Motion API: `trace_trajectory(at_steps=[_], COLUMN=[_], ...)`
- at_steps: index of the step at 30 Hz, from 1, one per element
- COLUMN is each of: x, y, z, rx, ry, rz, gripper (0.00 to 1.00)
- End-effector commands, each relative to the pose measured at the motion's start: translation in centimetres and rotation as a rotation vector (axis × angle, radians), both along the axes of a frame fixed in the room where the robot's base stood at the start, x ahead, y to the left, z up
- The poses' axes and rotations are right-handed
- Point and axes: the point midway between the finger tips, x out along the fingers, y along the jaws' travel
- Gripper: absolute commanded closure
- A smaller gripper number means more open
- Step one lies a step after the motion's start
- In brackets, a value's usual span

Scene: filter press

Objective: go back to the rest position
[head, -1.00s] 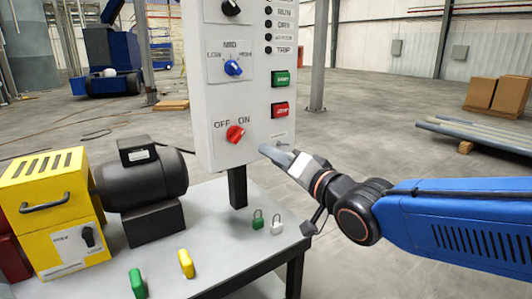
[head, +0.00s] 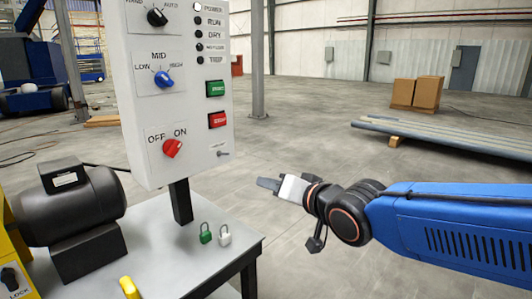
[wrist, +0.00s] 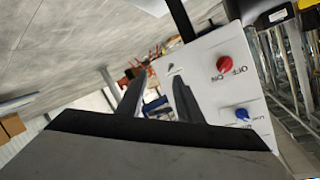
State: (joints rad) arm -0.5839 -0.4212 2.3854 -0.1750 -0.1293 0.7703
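My gripper (head: 268,184) is in the head view, to the right of the control panel (head: 143,100) and apart from it. In the wrist view its two fingers (wrist: 157,95) stand apart with nothing between them, so it is open and empty. My blue arm reaches in from the right. The panel also shows in the wrist view (wrist: 205,62), turned nearly upside down. It carries a red OFF/ON knob (head: 172,148), a blue LOW/MID/HIGH knob (head: 162,79), a black knob (head: 157,17), and green (head: 215,89) and red (head: 217,120) buttons.
The grey table (head: 150,230) below bears a black motor (head: 70,205), a green padlock (head: 205,235), a white padlock (head: 224,237) and a yellow item (head: 130,287). Cartons (head: 427,94) and long bars (head: 450,137) lie behind.

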Motion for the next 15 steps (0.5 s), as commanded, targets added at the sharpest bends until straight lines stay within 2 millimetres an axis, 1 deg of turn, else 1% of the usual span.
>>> trace_trajectory(at_steps=[1,2,3,5,6,8,9,11,12,14,15], x=[0.1,-0.1,-0.3,-0.9,-1.4,-2.4,-3.2,-4.6,-5.6,-7.4,-8.6], y=[-2.8,-4.2,-6.1,-9.0,-10.8,-13.4,-15.1,-17.4,-18.9,-21.0,-22.3], z=[-0.9,-1.6,-2.5,-3.8,-4.7,-6.0,-6.9,-8.2,-9.0,-10.3,-11.1], rx=[-0.054,-0.091,-0.137,-0.203,-0.248,-0.31,-0.35,-0.407,-0.443,-0.493,-0.525], ry=[0.019,0.035,0.056,0.093,0.119,0.162,0.193,0.24,0.274,0.327,0.363], rz=[-0.043,-0.062,-0.087,-0.121,-0.14,-0.166,-0.18,-0.198,-0.206,-0.214,-0.218], gripper=[0.67,0.67,0.67,0.67,0.67,0.67,0.67,0.67,0.67,0.67,0.67])
